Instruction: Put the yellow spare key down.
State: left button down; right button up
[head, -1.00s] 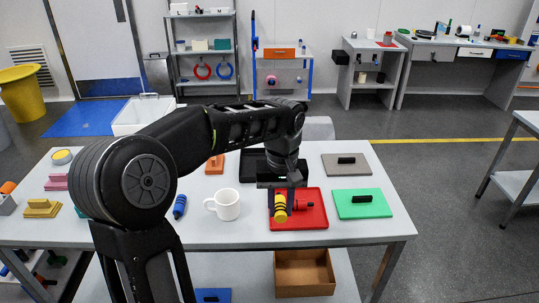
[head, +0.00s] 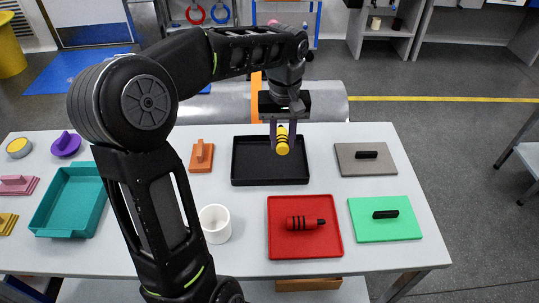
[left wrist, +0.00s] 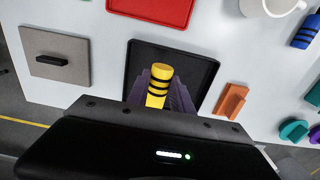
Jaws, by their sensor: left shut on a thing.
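My left gripper (head: 283,138) is shut on the yellow spare key (head: 283,145), a yellow piece with black bands. In the head view they are over the far part of the black tray (head: 240,175). In the left wrist view the yellow key (left wrist: 160,80) stands out between my fingers, with the black tray (left wrist: 205,68) behind it. The tray shows no other thing in it. I cannot tell exactly how high the key is above the tray. My right gripper is not in view.
A red tray (head: 290,245) in front holds a red banded piece (head: 305,223). A grey plate (head: 350,168) and a green plate (head: 385,232), each with a black handle, lie to the right. A white mug (head: 214,224) and an orange block (head: 201,156) are left of the trays.

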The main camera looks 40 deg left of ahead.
pick_arm(q)
send_over(281, 175)
jog(key=shift+f+p, duration=0.35)
jog(key=shift+f, duration=2.8)
jog(key=shift+f, duration=1.85)
jog(key=shift+f, duration=0.2)
jog(key=c, duration=1.1)
grip_release()
jog(key=shift+r, duration=0.1)
notch_tip(281, 175, up, 12)
jog(key=shift+r, duration=0.1)
